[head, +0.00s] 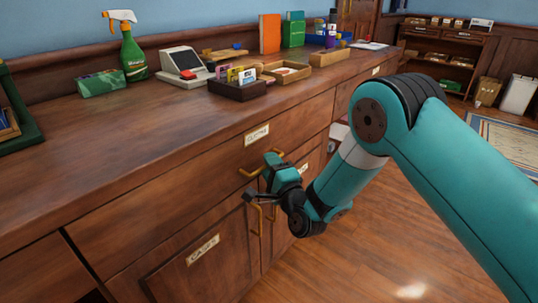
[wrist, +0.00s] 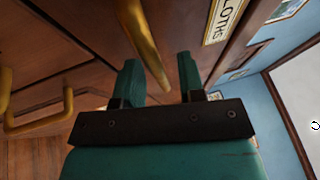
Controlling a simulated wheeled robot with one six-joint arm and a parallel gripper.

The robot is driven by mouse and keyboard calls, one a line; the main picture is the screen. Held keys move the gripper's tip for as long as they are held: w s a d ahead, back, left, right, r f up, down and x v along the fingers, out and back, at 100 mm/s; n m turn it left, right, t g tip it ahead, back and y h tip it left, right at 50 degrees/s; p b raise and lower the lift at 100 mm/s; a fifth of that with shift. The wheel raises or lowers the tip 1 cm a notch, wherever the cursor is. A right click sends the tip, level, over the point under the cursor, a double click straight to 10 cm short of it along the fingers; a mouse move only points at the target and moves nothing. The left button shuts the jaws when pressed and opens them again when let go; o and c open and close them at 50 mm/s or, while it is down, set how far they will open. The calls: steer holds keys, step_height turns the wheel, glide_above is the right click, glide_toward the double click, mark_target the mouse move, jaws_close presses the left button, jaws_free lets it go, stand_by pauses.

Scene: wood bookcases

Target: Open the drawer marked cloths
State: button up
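The wooden drawer marked cloths (head: 215,165) is shut in the counter front, its label (head: 257,134) above a brass handle (head: 249,172). The label also shows in the wrist view (wrist: 222,20), partly cut off at the top, with the brass handle (wrist: 143,40) beside it. My gripper (head: 264,178) is close to the drawer front at the handle. In the wrist view my gripper (wrist: 160,78) has its two teal fingers apart, with the lower end of the handle between them. I cannot tell whether either finger touches the handle.
Below is a cupboard door with its own label (head: 203,250) and brass handle (head: 256,220). On the counter stand a spray bottle (head: 132,50), a card reader (head: 183,66), a dark card box (head: 238,88) and wooden trays. The floor (head: 390,250) in front is clear.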

steer(key=shift+w+a+r+p, duration=0.1)
steer(key=shift+w+a+p, duration=0.05)
steer(key=shift+w+p, duration=0.25)
jaws_close()
